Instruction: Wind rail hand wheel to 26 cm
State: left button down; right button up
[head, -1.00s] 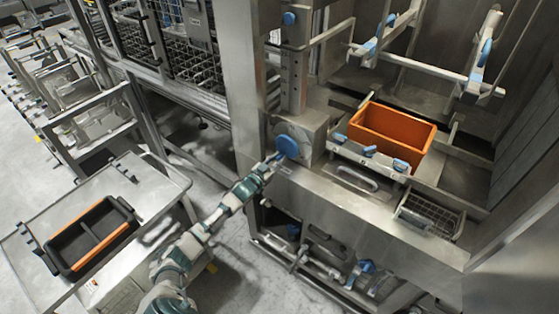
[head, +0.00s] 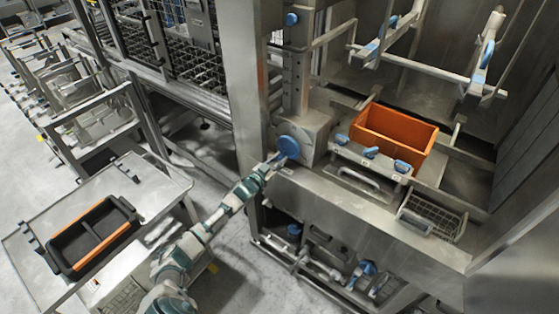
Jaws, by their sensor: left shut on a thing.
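The blue rail hand wheel (head: 288,146) sits on the front of a grey metal housing at the foot of an upright post. My left arm reaches in from the bottom left, and my left gripper (head: 275,160) is shut on the wheel's lower left rim. The fingertips are small and partly hidden against the wheel. An upright scale post (head: 296,85) with holes rises above the housing; its markings are too small to read. The rail (head: 430,68) with blue clips crosses the washer chamber at the upper right. My right gripper is not in view.
An orange bin (head: 396,135) sits inside the chamber behind blue knobs (head: 371,152). A wire basket (head: 432,215) is at its right. A cart with a black and orange tray (head: 93,236) stands at the left. Bare floor lies between cart and washer.

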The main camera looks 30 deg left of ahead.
pick_arm(q)
jog(key=shift+a, duration=0.2)
jog(key=c, duration=1)
grip_release()
jog(key=shift+w+a, duration=0.1)
jog(key=shift+s+f, duration=0.15)
jog(key=shift+s, duration=0.35)
jog(key=s, duration=0.7)
jog(key=s+a, duration=0.1)
jog(key=s, duration=0.3)
jog(key=shift+a, duration=0.1)
